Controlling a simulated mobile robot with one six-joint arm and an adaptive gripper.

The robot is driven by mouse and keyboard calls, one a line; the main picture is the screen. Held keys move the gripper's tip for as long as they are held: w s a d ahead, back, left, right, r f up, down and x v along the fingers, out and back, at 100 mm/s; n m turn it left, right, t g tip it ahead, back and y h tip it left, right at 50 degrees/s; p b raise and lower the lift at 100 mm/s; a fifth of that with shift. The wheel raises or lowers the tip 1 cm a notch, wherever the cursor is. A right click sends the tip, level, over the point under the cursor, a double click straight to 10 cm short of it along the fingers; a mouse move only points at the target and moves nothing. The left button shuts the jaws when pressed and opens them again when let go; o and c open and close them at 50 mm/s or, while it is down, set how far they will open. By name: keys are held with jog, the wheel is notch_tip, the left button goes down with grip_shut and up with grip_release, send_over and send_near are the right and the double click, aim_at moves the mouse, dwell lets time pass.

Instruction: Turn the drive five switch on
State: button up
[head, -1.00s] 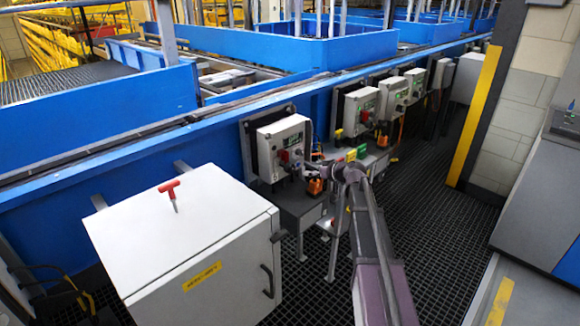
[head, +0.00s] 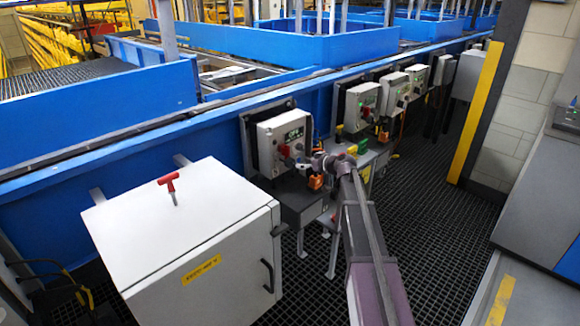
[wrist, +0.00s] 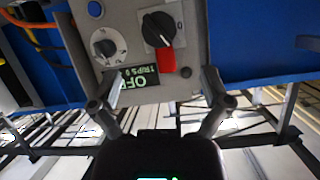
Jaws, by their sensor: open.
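The nearest grey control box (head: 272,132) hangs on the blue conveyor side in the head view, with a small lit display and a red part on its front. In the wrist view its panel (wrist: 130,22) appears upside down. A black rotary switch (wrist: 158,29) has a red piece (wrist: 168,61) against it. A display (wrist: 140,78) reads OFF and TRIPS 0, and a white-and-black dial (wrist: 107,46) sits beside it. My gripper (wrist: 160,88) is open, its fingers spread before the panel; no contact with the switch shows. I cannot read a drive number.
More control boxes (head: 362,106) run along the conveyor to the right. A large white cabinet (head: 180,225) with a red T-handle (head: 170,184) stands front left. Dark grating (head: 425,210) is open at right.

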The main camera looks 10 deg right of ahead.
aim_at(294, 163)
jog(key=b+x, duration=0.3)
jog(key=x, duration=0.6)
jog(key=shift+f, duration=0.1)
jog(key=c, duration=1.2)
